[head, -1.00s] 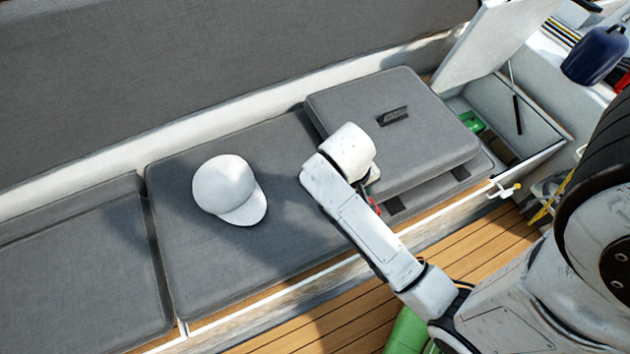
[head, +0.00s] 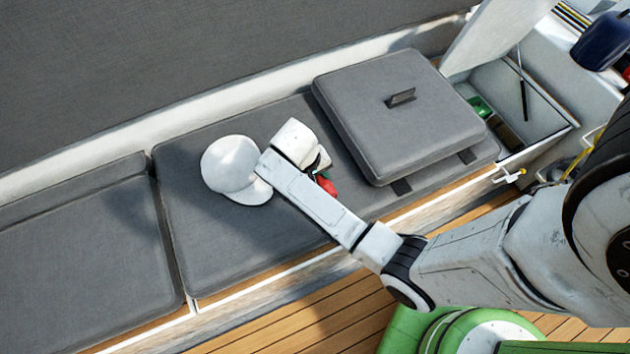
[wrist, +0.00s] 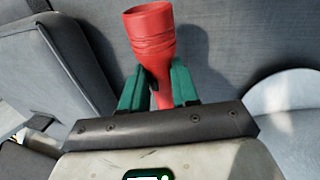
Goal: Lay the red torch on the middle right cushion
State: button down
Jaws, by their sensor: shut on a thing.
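The red torch (wrist: 150,35) is held between the green fingers of my gripper (wrist: 158,85) in the wrist view, its wide end pointing away from the palm. In the head view a bit of the torch (head: 327,185) shows beside my wrist, which hides most of my gripper (head: 322,172). My gripper is shut on the torch over the middle cushion (head: 215,265), between the white cap and the stacked cushion. Whether the torch touches the cushion I cannot tell.
A white cap (head: 232,168) lies on the middle cushion, left of my wrist. A loose grey cushion (head: 400,115) with a strap lies at the right end. Beyond it is an open locker (head: 510,100). The cushion's left front is clear.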

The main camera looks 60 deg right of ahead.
jog(key=shift+w+a+f, duration=0.1)
jog(key=shift+w+f, duration=0.35)
jog(key=shift+f, duration=1.6)
jog(key=shift+f, duration=0.1)
jog(key=c, duration=0.8)
grip_release()
jog(key=shift+c, duration=0.2)
jog(key=v, duration=1.2)
jog(key=s+a+r+n+t+y, duration=0.1)
jog(key=s+a+n, duration=0.2)
jog(key=s, duration=0.4)
jog(key=s+a+r+n+t+y, duration=0.1)
jog(key=s+a+n, duration=0.2)
jog(key=s, duration=0.5)
jog(key=shift+a+t+y, duration=0.3)
jog(key=shift+a, duration=0.05)
